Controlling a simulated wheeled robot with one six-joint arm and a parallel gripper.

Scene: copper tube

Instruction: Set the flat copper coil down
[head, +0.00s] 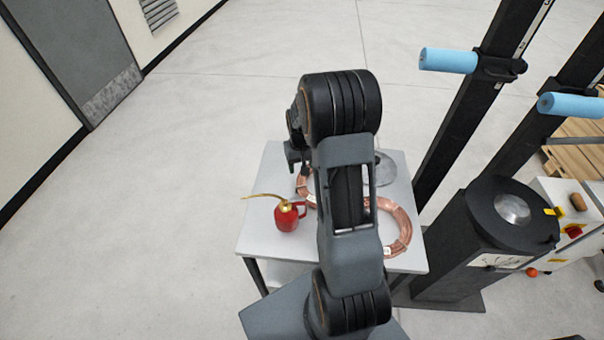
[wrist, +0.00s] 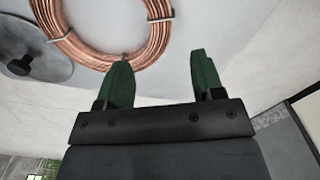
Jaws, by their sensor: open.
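A flat copper coil (wrist: 100,57) bound with pale ties lies on the light tabletop in the wrist view, cut off by the top edge. My gripper (wrist: 162,60) has its green fingers apart with nothing between them. The left fingertip is close to the coil's lower rim; I cannot tell whether they touch. In the head view a copper coil (head: 302,187) shows at the left of my arm, mostly hidden behind it. Another copper coil (head: 402,227) lies at the right of the arm, also partly hidden.
The small grey table (head: 262,232) carries a red oil can (head: 287,216) with a long brass spout at its left. A grey disc with a dark knob (wrist: 32,68) lies beside the coil. A dark machine (head: 462,245) with blue handles stands close on the right.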

